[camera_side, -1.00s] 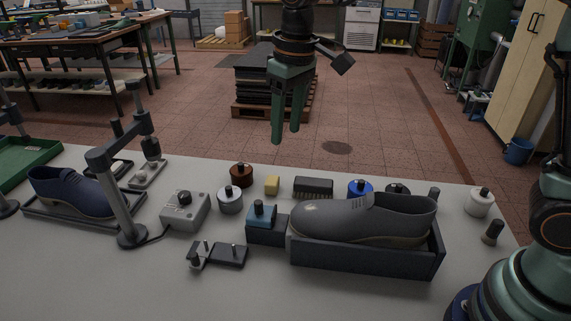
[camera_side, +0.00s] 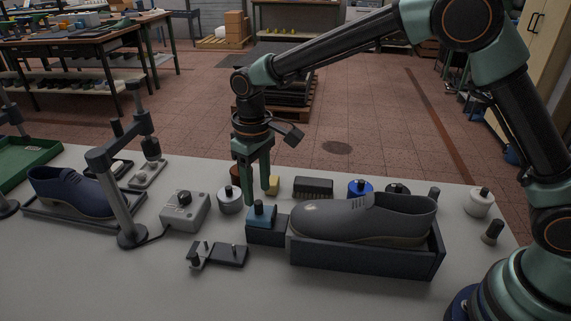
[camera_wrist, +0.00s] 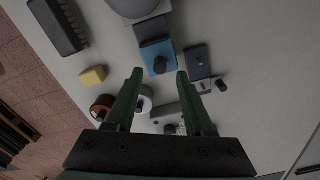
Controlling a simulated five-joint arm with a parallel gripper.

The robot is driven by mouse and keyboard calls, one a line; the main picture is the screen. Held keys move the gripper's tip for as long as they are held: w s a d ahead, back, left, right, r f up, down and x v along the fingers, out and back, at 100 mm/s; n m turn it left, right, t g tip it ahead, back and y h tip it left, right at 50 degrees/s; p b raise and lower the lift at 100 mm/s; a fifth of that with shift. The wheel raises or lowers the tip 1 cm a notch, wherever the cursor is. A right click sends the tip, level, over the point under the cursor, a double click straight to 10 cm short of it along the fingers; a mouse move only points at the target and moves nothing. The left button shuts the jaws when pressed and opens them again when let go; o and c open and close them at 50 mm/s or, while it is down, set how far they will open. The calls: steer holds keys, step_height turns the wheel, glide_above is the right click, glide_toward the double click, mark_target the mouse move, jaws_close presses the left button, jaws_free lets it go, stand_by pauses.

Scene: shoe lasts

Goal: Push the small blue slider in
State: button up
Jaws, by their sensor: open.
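The small blue slider (camera_side: 262,214) is a light-blue block with a black knob on top. It sits on a dark base (camera_side: 267,233) at the left end of the dark tray (camera_side: 365,262) holding a grey shoe (camera_side: 365,219). Part of the blue block sticks out from the dark base in the wrist view, where the slider (camera_wrist: 157,62) lies just beyond and between my fingertips. My gripper (camera_side: 257,197) points down above and slightly behind the slider, fingers apart and empty. Its fingers also show in the wrist view (camera_wrist: 159,72). I cannot tell whether they touch the slider.
A silver jar (camera_side: 230,199), a grey knob box (camera_side: 185,212) and a clamp stand (camera_side: 130,236) are to the left. A yellow block (camera_side: 273,184) and a brush (camera_side: 313,187) are behind. The front table is clear.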

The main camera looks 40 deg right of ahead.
mark_target(258, 202)
steer(key=shift+f, duration=1.55)
jaws_close()
